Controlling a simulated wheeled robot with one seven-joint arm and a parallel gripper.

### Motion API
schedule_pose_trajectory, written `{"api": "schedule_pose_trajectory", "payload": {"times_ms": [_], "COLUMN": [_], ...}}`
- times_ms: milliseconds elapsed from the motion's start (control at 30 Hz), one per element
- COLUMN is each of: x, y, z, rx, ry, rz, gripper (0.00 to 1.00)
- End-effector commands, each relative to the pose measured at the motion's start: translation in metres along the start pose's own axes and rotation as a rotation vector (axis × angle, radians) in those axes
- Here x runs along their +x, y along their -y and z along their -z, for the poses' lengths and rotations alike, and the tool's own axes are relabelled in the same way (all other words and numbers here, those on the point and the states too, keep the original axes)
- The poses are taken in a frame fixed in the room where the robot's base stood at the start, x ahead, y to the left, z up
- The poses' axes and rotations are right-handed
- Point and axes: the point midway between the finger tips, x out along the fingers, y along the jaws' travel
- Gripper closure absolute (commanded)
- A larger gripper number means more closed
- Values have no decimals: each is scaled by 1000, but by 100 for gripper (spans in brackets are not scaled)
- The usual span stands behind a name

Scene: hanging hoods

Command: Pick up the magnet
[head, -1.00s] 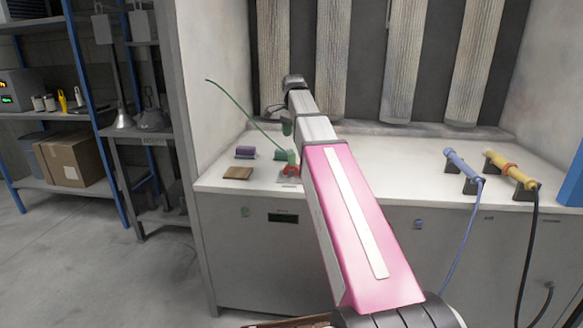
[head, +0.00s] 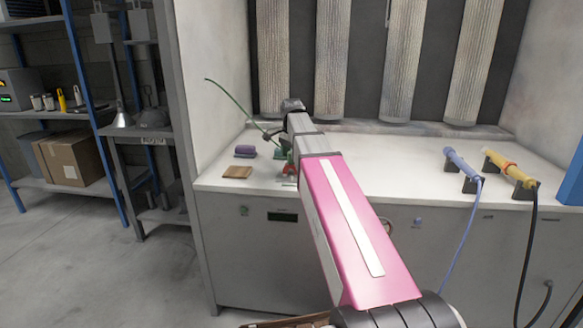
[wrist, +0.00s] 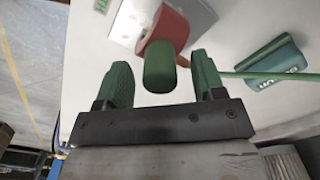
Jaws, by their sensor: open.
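A red, round-sided piece with a green rounded end, which looks like the magnet (wrist: 165,28), is on a grey metal plate (wrist: 205,14) in the wrist view. In the head view its red part (head: 290,168) shows at the bench's left front, partly hidden by my arm. My gripper (wrist: 159,62) is open, with a green finger on each side of the green end. I see a gap on both sides; whether the fingers are level with it in height I cannot tell.
A thin green rod (head: 228,97) slants up left beside my gripper. A labelled green block (wrist: 275,63) lies right of it. A purple block (head: 245,151) and brown square (head: 237,172) lie left. Blue (head: 462,165) and yellow (head: 510,168) tools stand right; the bench middle is clear.

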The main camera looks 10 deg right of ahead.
Motion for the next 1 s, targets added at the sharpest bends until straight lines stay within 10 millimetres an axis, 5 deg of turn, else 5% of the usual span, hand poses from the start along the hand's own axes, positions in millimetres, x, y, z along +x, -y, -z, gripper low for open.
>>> {"api": "schedule_pose_trajectory", "payload": {"times_ms": [33, 200, 667, 967, 1000], "x": [0, 0, -6, -45, -48], "y": [0, 0, 0, 1, -8], "z": [0, 0, 0, 1, -12], "rx": [0, 0, 0, 0, -2], "ry": [0, 0, 0, -2, -1], "rz": [0, 0, 1, 3, 2], "gripper": [44, 99, 100, 100, 100]}}
